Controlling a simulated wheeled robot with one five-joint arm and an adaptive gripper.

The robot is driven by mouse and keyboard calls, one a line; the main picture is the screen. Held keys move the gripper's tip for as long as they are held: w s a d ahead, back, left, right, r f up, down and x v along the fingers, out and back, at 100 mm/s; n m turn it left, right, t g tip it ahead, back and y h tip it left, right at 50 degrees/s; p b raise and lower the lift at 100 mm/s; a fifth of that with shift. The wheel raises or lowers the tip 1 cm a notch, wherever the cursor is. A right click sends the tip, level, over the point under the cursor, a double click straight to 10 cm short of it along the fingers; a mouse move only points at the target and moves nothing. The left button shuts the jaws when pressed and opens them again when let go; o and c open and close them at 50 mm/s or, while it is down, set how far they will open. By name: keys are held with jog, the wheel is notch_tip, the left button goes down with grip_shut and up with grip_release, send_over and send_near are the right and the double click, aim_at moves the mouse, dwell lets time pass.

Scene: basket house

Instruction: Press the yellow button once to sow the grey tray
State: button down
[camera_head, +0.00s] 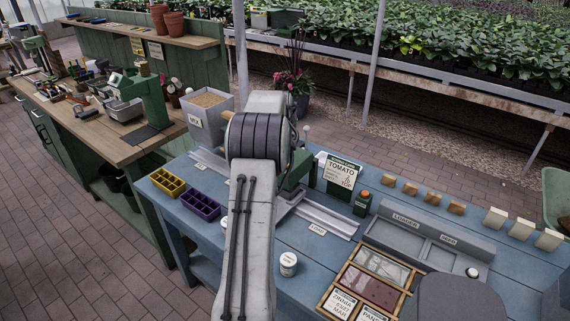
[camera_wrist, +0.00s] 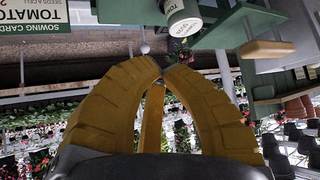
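In the wrist view, my gripper (camera_wrist: 163,74) has its yellow fingers brought together at the tips, with nothing seen between them. A green machine (camera_wrist: 228,28) is beyond the tips, with a rounded yellow part (camera_wrist: 266,50) on its right; I cannot tell whether this is the yellow button. The tips are apart from it. A labelled pot (camera_wrist: 183,18) is above the tips. In the head view, my arm hides most of the green machine (camera_head: 298,172) and my gripper. A pale rail (camera_head: 322,214) runs from the machine. I cannot make out the grey tray.
A yellow tray (camera_head: 168,182) and a purple tray (camera_head: 200,205) sit at the blue bench's left. A tomato sowing card (camera_head: 341,172) stands behind the rail. Wooden blocks (camera_head: 410,188), white blocks (camera_head: 521,229) and a grey loaded/sown holder (camera_head: 390,235) occupy the right side.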

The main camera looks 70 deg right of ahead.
jog(key=shift+f, duration=0.15)
jog(key=shift+f+b, duration=2.05)
jog(key=shift+f, duration=1.5)
jog(key=shift+f+b, duration=0.75)
jog(key=shift+b, duration=0.2)
jog(key=c, duration=1.9)
grip_release()
grip_shut()
jog(key=shift+f, duration=0.2)
jog(key=shift+f+b, duration=0.2)
jog(key=shift+b, duration=0.25)
